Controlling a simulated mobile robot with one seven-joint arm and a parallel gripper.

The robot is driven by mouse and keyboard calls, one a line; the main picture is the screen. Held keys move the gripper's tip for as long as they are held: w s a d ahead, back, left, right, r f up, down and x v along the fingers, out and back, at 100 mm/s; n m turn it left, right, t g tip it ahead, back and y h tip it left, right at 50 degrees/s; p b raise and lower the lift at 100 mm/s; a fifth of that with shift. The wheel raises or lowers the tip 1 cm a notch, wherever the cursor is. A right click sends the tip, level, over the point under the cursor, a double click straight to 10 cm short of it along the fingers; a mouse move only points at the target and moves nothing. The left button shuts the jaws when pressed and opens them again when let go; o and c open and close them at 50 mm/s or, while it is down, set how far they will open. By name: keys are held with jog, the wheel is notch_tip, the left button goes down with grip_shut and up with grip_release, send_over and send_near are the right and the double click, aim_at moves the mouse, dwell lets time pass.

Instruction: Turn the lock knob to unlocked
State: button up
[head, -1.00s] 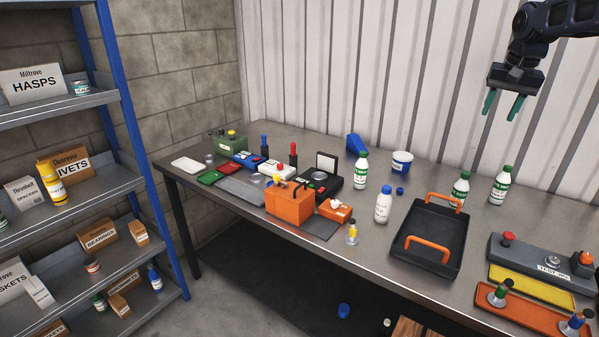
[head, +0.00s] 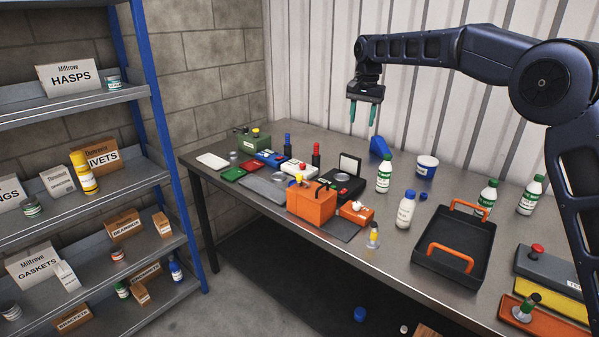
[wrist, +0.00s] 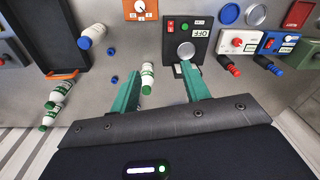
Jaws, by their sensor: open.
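My gripper (head: 362,113) is open and empty, high above the back of the workbench (head: 400,258); its two green fingers also show in the wrist view (wrist: 162,82). No knob is marked as the lock knob, so I cannot tell which it is. A small orange box (head: 355,213) carries a pale knob on top; in the wrist view this knob (wrist: 140,6) looks lobed. A black unit (head: 343,188) with a raised plate stands behind the large orange case (head: 311,204). In the wrist view the unit has a round silver disc (wrist: 186,50) and an OFF label (wrist: 198,32).
White bottles (head: 384,172) and (head: 405,209) and a blue-and-white tub (head: 427,168) stand near the middle. A black tray (head: 426,265) with orange handles lies to the right. Small coloured boxes (head: 270,158) crowd the left. A blue-framed shelf (head: 150,115) stands left of the bench.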

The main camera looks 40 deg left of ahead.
send_over(299, 174)
notch_tip(299, 174, down, 10)
jog(key=r, duration=0.1)
jog(key=shift+h, duration=0.3)
notch_tip(299, 174, down, 11)
jog(key=shift+d+f, duration=0.1)
jog(key=shift+f, duration=0.05)
jog(key=c, duration=1)
jog(key=shift+n, duration=0.3)
